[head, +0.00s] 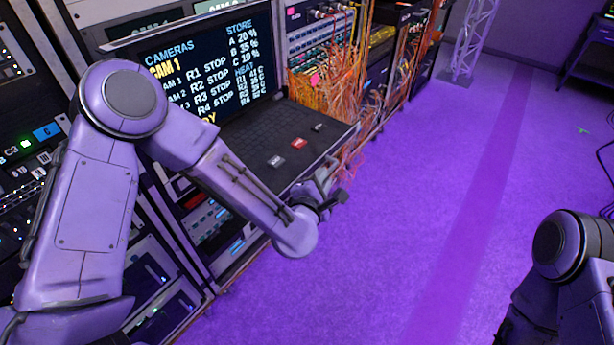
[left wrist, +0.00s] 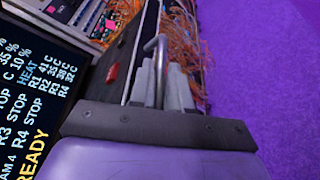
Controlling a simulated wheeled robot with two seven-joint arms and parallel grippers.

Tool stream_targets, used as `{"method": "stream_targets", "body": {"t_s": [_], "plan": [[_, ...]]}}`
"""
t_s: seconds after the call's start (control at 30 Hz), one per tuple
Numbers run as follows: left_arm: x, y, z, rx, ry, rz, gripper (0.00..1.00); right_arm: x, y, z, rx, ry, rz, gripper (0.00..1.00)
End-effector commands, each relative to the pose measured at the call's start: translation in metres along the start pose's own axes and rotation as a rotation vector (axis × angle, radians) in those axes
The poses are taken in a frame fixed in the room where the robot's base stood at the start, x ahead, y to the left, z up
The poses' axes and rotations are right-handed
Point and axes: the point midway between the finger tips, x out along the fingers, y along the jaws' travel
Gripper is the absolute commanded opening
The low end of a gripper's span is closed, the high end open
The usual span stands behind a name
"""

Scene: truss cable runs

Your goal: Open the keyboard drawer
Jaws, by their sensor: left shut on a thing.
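The keyboard drawer (head: 302,126) is a dark flat tray that sticks out of the rack below the screen. A red key and a pale key show on its top. My left gripper (head: 328,192) is at the drawer's front edge. In the left wrist view the left gripper's fingers (left wrist: 161,82) are closed around a bent metal bar handle (left wrist: 157,44). The drawer's dark top (left wrist: 124,58) lies just left of the handle there. My left forearm hides part of the drawer and its front in the head view. My right gripper is outside the picture; only part of that arm shows.
The screen (head: 205,66) shows camera and heat readouts. Orange cables (head: 335,92) hang in a tangle on the rack just beyond the drawer. A lattice truss (head: 470,40) stands farther back. The purple floor (head: 420,190) in front of the rack is clear.

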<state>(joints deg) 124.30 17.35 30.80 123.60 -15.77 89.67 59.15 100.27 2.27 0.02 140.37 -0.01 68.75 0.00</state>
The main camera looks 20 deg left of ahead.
Motion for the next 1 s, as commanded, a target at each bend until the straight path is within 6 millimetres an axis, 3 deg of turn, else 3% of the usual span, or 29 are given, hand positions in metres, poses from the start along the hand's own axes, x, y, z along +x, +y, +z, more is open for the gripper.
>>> {"method": "stream_targets", "body": {"t_s": [0.3, 0.33, 0.4, 0.77, 1.0], "plan": [[-0.003, -0.004, 0.004, 0.002, -0.001, -0.004, 0.00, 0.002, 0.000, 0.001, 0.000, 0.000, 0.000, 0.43], [-0.003, -0.003, 0.003, 0.002, 0.000, -0.003, 0.20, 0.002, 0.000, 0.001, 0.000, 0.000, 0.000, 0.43], [-0.003, -0.003, 0.003, 0.002, 0.001, -0.002, 0.38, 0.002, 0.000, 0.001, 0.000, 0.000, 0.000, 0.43], [-0.009, -0.003, 0.001, 0.000, 0.003, 0.001, 0.38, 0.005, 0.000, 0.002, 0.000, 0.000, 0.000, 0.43], [-0.063, -0.005, 0.001, 0.001, -0.001, 0.000, 0.38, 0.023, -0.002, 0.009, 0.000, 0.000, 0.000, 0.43]]}}
